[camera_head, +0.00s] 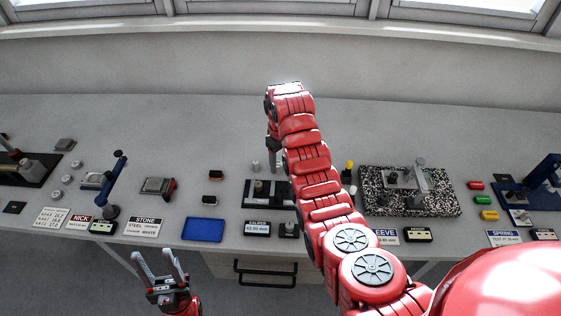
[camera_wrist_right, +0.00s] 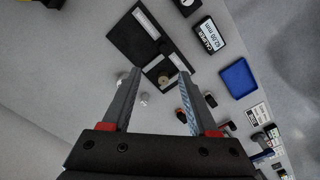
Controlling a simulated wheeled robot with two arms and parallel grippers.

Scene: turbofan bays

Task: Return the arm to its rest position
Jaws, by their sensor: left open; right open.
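My right arm (camera_head: 310,170) is red and stretches from the lower right across the bench toward the back wall. My right gripper (camera_head: 273,158) points down at its far end, partly hidden by the arm. In the right wrist view the right gripper (camera_wrist_right: 159,76) is open and empty, its two fingers apart above the bench. My left gripper (camera_head: 160,262) is open and empty in front of the bench's front edge, at the lower left.
The dark caliper fixture (camera_head: 258,194) and its sign (camera_head: 257,229) lie beside the right arm. A blue tray (camera_head: 203,229) is near the front edge. A speckled plate (camera_head: 447,206) with fittings stands right of the arm. The bench's back strip (camera_head: 180,115) is clear.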

